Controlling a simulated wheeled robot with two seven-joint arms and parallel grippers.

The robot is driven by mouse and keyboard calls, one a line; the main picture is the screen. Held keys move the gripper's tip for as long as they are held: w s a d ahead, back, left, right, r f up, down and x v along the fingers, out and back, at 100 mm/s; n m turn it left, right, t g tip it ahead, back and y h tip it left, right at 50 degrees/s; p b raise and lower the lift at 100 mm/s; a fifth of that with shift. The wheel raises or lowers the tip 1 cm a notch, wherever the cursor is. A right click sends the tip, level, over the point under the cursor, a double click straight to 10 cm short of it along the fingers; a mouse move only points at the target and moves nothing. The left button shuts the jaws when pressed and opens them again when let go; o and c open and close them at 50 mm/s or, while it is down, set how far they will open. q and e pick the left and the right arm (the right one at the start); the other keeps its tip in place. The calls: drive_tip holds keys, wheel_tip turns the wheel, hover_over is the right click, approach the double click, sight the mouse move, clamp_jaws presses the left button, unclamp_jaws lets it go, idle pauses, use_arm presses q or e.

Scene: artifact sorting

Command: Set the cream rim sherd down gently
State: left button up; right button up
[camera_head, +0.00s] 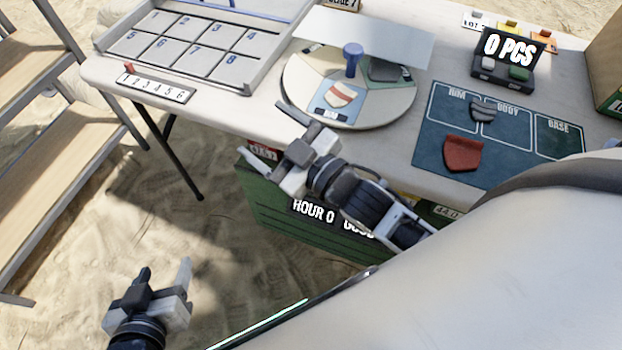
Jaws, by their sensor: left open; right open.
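The cream rim sherd (342,94), cream with a red band, lies on the blue sector marked RIM on the round turntable (376,113). No gripper touches it. My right gripper (262,130) is open and empty, left of and below the turntable at the table's front edge. My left gripper (164,268) is open and empty, low at the left over the sand, well away from the table.
A blue knob (352,58) and a dark sherd (388,70) are on the turntable. A teal mat (430,150) marked RIM, BODY and BASE bears a grey sherd (483,110) and a red sherd (462,154). A numbered tray (267,72) stands left; a "0 PCS" display (508,48) stands behind.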

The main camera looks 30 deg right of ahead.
drive_tip(key=s+d+f+m+g+h, duration=0.2)
drive_tip(key=s+f+m+g, duration=0.4)
drive_tip(key=s+f, duration=0.4)
drive_tip(key=shift+f+h, duration=0.4)
drive_tip(key=shift+f, duration=0.15)
drive_tip(key=shift+d+r+p, duration=0.1)
drive_tip(key=shift+p, duration=0.25)
